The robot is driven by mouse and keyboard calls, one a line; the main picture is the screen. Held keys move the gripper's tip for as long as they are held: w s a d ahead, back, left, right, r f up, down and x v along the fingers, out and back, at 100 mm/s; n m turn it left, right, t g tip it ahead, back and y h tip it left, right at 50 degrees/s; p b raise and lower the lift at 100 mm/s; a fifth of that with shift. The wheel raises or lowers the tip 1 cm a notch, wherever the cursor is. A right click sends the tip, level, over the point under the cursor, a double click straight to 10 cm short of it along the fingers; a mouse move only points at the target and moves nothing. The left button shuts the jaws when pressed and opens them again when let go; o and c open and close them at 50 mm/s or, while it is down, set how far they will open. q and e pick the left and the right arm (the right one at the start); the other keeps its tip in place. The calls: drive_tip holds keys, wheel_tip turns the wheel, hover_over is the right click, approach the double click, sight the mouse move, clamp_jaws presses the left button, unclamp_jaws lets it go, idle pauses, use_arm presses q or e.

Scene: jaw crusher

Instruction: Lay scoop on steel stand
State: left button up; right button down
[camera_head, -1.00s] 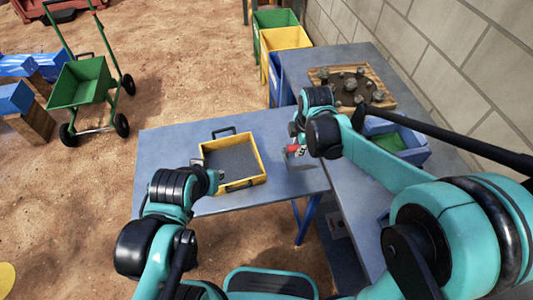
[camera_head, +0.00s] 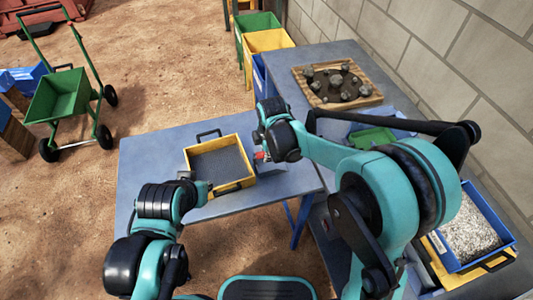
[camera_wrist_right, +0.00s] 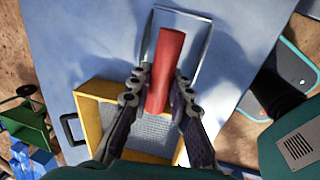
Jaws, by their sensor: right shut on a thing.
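My right gripper (camera_wrist_right: 160,88) is shut on the red handle of the scoop (camera_wrist_right: 168,62). In the head view the red handle (camera_head: 261,155) shows just right of the yellow tray, under my right wrist. A shiny steel piece with a thin rectangular rim (camera_wrist_right: 195,45) lies around and beyond the handle in the wrist view. I cannot tell whether it is the scoop's pan or the steel stand, nor whether the handle touches it. My left gripper (camera_head: 206,190) is at the near left corner of the yellow tray; its jaws are too small to read.
The yellow tray (camera_head: 190,160) of dark grit stands on the blue-grey table (camera_head: 150,160). A wooden board (camera_head: 300,85) with stones and a blue bin with a green item (camera_head: 372,138) are on the right-hand table. A blue box of pale gravel (camera_head: 470,230) stands at lower right.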

drive_tip(key=shift+f, duration=0.15)
drive_tip(key=c, duration=1.4)
unclamp_jaws()
drive_tip(key=shift+r, duration=0.25)
drive_tip(key=a+p+v, duration=0.1)
drive_tip(key=p+v, duration=0.4)
drive_tip(key=v, duration=0.7)
drive_tip(key=s+d+r+m+t, duration=0.3)
drive_tip(key=s+d+m+t, duration=0.2)
drive_tip(key=s+d+m, duration=1.1)
drive_tip(key=d+m, duration=0.3)
drive_tip(key=m, duration=0.2)
drive_tip(key=shift+s+d+m+h, duration=0.2)
drive_tip(key=shift+d+m+h, duration=0.1)
drive_tip(key=shift+d+h, duration=0.1)
